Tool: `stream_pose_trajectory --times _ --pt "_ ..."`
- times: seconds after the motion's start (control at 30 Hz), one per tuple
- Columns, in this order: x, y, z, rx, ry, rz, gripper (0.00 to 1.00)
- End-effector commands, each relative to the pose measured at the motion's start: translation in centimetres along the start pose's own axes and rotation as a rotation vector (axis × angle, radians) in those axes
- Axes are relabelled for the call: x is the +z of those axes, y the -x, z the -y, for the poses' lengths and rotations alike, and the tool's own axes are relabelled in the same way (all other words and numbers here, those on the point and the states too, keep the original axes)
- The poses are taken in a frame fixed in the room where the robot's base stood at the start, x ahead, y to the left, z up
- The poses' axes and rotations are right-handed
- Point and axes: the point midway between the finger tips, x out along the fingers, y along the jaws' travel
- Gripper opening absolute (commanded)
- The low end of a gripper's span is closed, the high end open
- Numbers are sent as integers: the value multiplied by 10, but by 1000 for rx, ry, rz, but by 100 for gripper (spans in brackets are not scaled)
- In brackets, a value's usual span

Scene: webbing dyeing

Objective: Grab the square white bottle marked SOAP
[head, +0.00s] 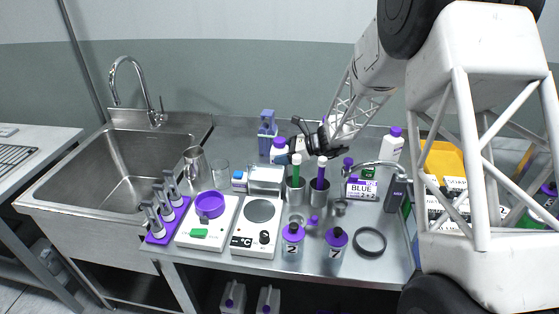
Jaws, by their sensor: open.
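Two white bottles with purple caps stand at the back of the steel counter. One bottle (279,153) is left of my gripper, partly behind other items. The other, taller bottle (392,149) is to the right, beyond my arm. I cannot read SOAP on either, so I cannot tell which one is meant. My gripper (298,135) is dark, open and appears empty. It is over the back middle of the counter, pointing left towards the left bottle. Its fingertips look close to that bottle, but I cannot tell the gap in depth.
Steel cups with green and purple-topped items (296,180) stand below my gripper. Numbered jars (292,243), a hotplate (257,228) and a black ring (369,242) fill the front. A sink (110,170) is left.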

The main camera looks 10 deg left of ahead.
Motion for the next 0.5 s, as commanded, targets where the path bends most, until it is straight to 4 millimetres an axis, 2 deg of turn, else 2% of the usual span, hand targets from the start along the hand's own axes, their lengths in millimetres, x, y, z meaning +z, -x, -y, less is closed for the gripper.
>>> stream_pose_trajectory --times 0.13,0.5 --pt "-1 -10 0 1 0 -1 77" --pt "0 -11 0 0 0 -1 77"
